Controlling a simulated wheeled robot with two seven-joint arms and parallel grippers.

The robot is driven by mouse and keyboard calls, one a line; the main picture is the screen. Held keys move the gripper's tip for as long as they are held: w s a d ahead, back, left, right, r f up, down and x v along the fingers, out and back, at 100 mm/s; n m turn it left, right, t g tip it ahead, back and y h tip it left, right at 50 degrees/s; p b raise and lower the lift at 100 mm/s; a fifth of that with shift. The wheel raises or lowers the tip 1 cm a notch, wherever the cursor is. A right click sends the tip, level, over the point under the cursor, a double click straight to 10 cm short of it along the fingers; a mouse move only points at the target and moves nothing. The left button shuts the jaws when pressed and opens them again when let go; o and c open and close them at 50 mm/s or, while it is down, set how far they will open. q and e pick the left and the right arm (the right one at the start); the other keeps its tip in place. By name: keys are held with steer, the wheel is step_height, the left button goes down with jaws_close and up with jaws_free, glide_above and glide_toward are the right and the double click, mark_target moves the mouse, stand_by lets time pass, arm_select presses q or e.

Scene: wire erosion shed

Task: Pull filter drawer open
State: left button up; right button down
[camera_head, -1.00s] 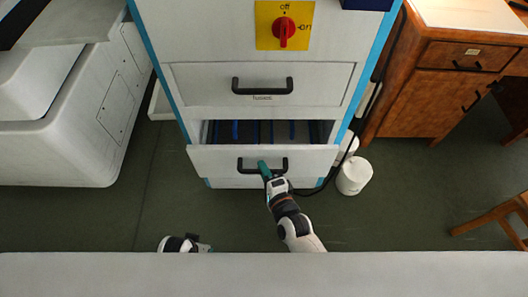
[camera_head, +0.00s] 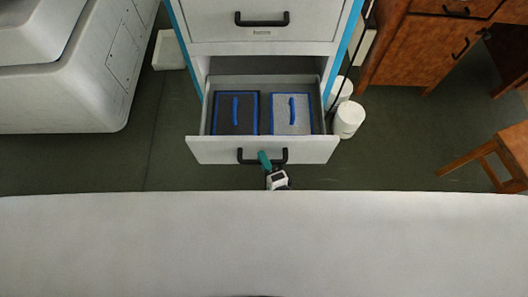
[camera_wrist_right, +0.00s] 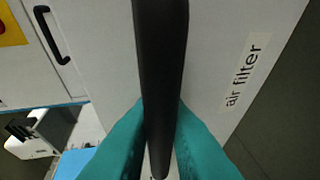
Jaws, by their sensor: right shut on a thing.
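The filter drawer (camera_head: 210,151) is the lower drawer of the white cabinet and stands well open. Inside lie two blue-framed filters, a dark one (camera_head: 224,115) on the left and a light grey one (camera_head: 303,115) on the right, each with a blue handle. My right gripper (camera_head: 265,160) is shut on the drawer's black handle (camera_head: 247,161). In the right wrist view its teal fingers (camera_wrist_right: 160,135) close on both sides of the black handle bar (camera_wrist_right: 160,60), beside a label reading "air filter" (camera_wrist_right: 245,77). My left gripper is not in view.
A closed drawer with a black handle (camera_head: 262,20) sits above. White cylindrical containers (camera_head: 348,120) stand on the floor right of the open drawer. A wooden cabinet (camera_head: 410,50) and stool (camera_head: 490,155) are at the right, a white machine (camera_head: 75,90) at the left.

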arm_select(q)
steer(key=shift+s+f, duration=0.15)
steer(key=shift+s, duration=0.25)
arm_select(e)
steer(key=shift+s, duration=0.5)
steer(key=c, duration=1.4)
jaws_free()
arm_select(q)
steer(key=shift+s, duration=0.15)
